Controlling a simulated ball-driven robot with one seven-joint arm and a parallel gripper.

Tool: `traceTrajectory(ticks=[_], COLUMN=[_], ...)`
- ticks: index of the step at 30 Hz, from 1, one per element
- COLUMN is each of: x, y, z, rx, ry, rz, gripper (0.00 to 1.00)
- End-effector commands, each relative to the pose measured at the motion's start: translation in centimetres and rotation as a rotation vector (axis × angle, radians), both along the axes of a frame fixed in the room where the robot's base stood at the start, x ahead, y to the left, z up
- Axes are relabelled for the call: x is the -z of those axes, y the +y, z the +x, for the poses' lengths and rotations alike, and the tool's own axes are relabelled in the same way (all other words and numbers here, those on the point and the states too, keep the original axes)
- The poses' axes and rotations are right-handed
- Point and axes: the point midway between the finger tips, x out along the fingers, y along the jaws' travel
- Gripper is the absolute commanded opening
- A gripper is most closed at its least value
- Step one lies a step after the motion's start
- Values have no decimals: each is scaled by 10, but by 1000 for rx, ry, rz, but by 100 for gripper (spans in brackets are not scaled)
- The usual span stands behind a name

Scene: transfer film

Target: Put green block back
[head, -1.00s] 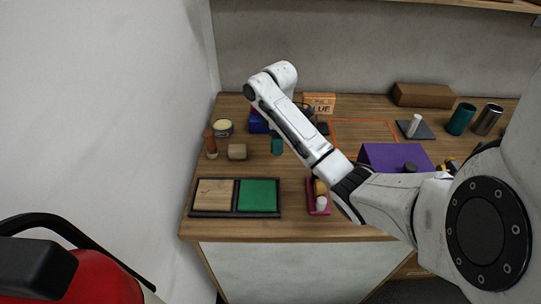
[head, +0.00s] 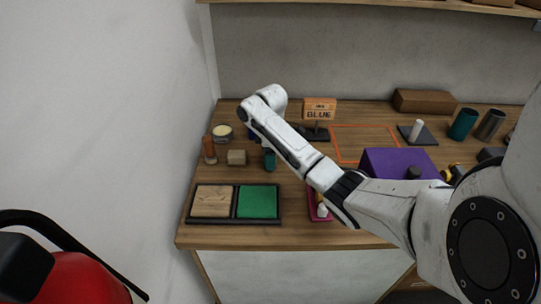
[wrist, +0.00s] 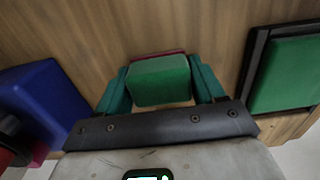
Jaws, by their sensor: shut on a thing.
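In the wrist view, the green block (wrist: 160,80) sits between the teal fingers of my gripper (wrist: 163,82), which is shut on it. In the head view, my gripper (head: 269,159) is at the end of the white arm, right of the small wooden block and behind the green panel; the green block cannot be made out there. The green panel (head: 257,202) is the right half of a black-framed tray (head: 233,220); it also shows at the right of the wrist view (wrist: 290,72). I cannot tell how high the block is held.
The tray's left half is a wood panel (head: 212,201). A wooden block (head: 236,157), a brown cylinder (head: 209,150) and a round jar (head: 222,132) stand behind it. A blue block (wrist: 40,100) is left in the wrist view. A purple box (head: 400,163) and a "BLUE" sign (head: 319,110) stand farther right.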

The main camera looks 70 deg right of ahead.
Motion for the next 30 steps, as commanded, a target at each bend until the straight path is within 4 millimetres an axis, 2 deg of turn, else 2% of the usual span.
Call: traceTrajectory(ticks=[4, 5, 12, 23, 26, 30], x=[4, 3, 3, -3, -16, -45], y=[0, 0, 0, 0, 0, 0], z=[0, 0, 0, 0, 1, 2], rx=[1, 1, 0, -1, -2, -2], ry=[0, 0, 0, 0, -3, -4], rz=[0, 0, 0, 0, -1, -3], gripper=[44, 70, 93, 94, 94, 94])
